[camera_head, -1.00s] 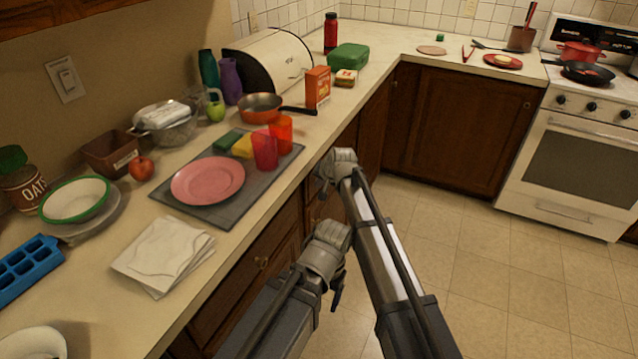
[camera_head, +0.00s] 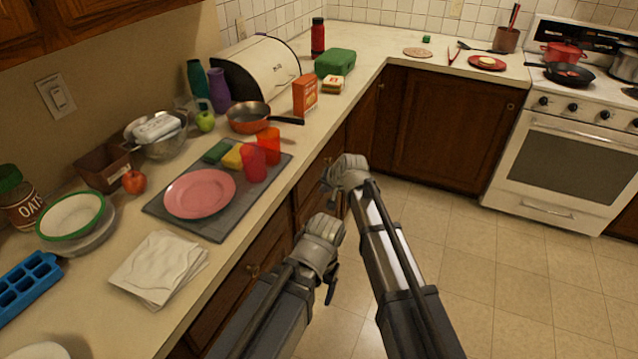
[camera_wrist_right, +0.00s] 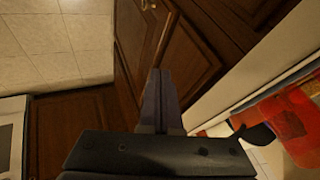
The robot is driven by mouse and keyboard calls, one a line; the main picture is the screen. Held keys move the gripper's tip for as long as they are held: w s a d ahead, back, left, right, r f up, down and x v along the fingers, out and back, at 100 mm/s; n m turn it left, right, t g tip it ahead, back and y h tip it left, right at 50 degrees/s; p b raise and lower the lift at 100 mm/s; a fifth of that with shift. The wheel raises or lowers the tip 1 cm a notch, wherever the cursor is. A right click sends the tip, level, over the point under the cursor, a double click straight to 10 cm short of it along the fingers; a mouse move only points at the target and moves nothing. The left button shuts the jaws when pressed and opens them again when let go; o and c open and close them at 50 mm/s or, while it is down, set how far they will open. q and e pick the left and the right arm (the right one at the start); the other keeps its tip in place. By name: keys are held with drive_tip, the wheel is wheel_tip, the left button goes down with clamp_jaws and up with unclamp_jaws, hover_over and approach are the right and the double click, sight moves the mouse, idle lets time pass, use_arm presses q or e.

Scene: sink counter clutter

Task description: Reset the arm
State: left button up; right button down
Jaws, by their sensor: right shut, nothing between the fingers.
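Both of my arms are in the head view, held over the floor beside the long counter and clear of its objects. My right arm (camera_head: 398,255) comes up from the bottom right, and its end is near the counter's front edge. In the right wrist view my right gripper (camera_wrist_right: 160,78) is shut with nothing between its fingers, in front of dark wooden cabinet doors. My left arm (camera_head: 270,310) comes in from the lower left. Its end is turned away, and its fingers do not show clearly enough to judge.
The long counter (camera_head: 105,332) holds a pink plate (camera_head: 199,194) on a grey mat, red cups (camera_head: 254,163), a pan (camera_head: 248,117), white napkins (camera_head: 157,266) and a blue ice tray (camera_head: 25,287). A white stove (camera_head: 560,165) stands at the right. The tiled floor (camera_head: 520,290) is clear.

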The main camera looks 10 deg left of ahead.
use_arm(q)
wheel_tip(320, 180, up, 2)
drive_tip(key=shift+r+p, duration=0.2)
drive_tip(key=shift+p, duration=0.45)
use_arm(e)
drive_tip(key=v, duration=0.3)
drive_tip(key=s+d+f+n+g+h, duration=0.1)
drive_tip(key=s+d+f+g+h, duration=0.15)
drive_tip(key=s+d, duration=0.9)
drive_tip(key=s+d+f+n+g+h, duration=0.1)
drive_tip(key=s+d+f+g+h, duration=0.15)
drive_tip(key=s+d, duration=0.95)
use_arm(q)
wheel_tip(320, 180, up, 4)
drive_tip(key=p, duration=0.3)
drive_tip(key=shift+f+p, duration=0.25)
drive_tip(key=shift+p, duration=0.05)
use_arm(e)
drive_tip(key=s+a+r+n, duration=0.2)
drive_tip(key=s+a, duration=0.1)
drive_tip(key=a, duration=0.3)
drive_tip(key=s+a+r+n+g, duration=0.1)
drive_tip(key=s+a+r+n, duration=0.1)
drive_tip(key=s+a, duration=0.2)
drive_tip(key=shift+a+r, duration=0.15)
drive_tip(key=shift+a, duration=0.9)
